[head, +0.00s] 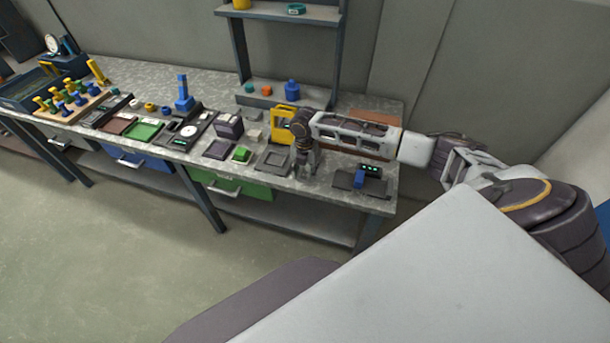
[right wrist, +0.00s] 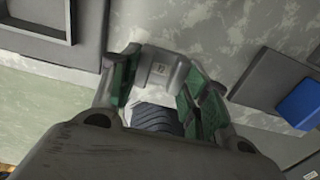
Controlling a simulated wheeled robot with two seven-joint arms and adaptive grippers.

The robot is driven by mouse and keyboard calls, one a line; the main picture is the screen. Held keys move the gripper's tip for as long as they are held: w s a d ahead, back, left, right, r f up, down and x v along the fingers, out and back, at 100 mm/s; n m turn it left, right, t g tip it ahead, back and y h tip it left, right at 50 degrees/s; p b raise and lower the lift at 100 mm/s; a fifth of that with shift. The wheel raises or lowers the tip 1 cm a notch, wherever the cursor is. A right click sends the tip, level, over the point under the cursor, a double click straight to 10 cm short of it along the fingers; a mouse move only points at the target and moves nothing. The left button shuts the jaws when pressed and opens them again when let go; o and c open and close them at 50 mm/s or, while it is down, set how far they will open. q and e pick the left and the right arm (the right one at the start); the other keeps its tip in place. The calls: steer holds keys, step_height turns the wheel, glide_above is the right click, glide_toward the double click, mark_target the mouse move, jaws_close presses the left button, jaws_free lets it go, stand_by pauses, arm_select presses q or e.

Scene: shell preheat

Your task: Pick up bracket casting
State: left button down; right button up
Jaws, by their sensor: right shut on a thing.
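My left gripper is not in view.
The grey square tray (head: 273,160) is left of the gripper. A yellow frame (head: 283,125) stands behind. A green block (head: 241,154) and a shelf rack (head: 287,100) are further left and back.

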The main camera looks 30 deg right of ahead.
mark_target(305, 176)
steer(key=shift+c, duration=1.4)
steer(key=shift+r, duration=0.15)
step_height(305, 176, up, 10)
steer(key=shift+w+d+b, duration=0.15)
steer(key=shift+w+b, duration=0.25)
steer(key=shift+b, duration=0.3)
steer(key=shift+w, duration=0.1)
